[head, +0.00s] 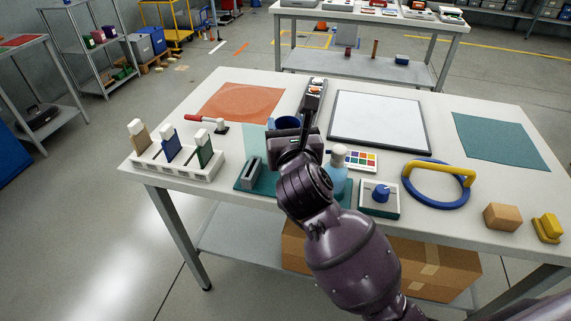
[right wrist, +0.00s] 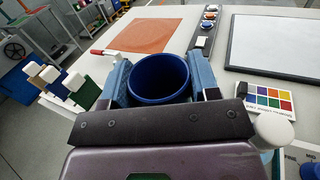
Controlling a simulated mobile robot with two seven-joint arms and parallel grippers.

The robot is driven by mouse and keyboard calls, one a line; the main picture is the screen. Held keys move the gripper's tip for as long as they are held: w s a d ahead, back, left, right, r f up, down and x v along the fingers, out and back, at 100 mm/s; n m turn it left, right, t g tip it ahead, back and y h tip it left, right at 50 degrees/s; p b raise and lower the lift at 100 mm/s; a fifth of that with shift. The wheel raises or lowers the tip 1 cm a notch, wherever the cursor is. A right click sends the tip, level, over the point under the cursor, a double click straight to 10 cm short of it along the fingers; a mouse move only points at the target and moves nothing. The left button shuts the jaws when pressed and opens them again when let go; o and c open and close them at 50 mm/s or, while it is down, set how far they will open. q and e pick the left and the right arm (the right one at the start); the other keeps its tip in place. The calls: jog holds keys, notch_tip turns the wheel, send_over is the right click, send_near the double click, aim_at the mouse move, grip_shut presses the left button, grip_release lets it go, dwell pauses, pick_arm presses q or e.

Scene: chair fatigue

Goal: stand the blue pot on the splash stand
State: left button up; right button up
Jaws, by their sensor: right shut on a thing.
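The blue pot (right wrist: 160,80) is between the blue-padded fingers of my right gripper (right wrist: 162,76), which is shut on it. In the head view the pot (head: 286,123) shows only as a blue rim behind my right gripper (head: 290,136). A teal base (head: 265,183) with a clear greenish upright panel (head: 254,138) looks like the splash stand. It is at the table's near side, partly hidden by my right arm. Whether the pot touches anything below is hidden. My left gripper is not in view.
A white rack (head: 172,170) with several coloured blocks stands left. An orange mat (head: 240,103) lies behind, beside a red-handled tool (head: 205,120). A spray bottle (head: 338,170), colour card (head: 360,161), blue-knobbed box (head: 379,207) and framed white board (head: 380,120) are right of my arm.

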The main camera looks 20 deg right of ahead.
notch_tip(320, 180, down, 4)
jog(key=shift+r+b, duration=0.2)
jog(key=shift+b, duration=0.15)
notch_tip(320, 180, down, 6)
jog(key=shift+f+b, duration=0.1)
jog(key=shift+b, duration=1)
jog(key=shift+f, duration=0.15)
jog(key=shift+r, duration=0.2)
jog(key=shift+f, duration=0.25)
jog(key=o, duration=0.9)
jog(key=shift+o, duration=0.2)
jog(key=shift+r, duration=0.25)
jog(key=s+a, duration=0.2)
jog(key=s, duration=0.9)
jog(key=shift+s+a, duration=0.25)
jog(key=shift+s, duration=0.1)
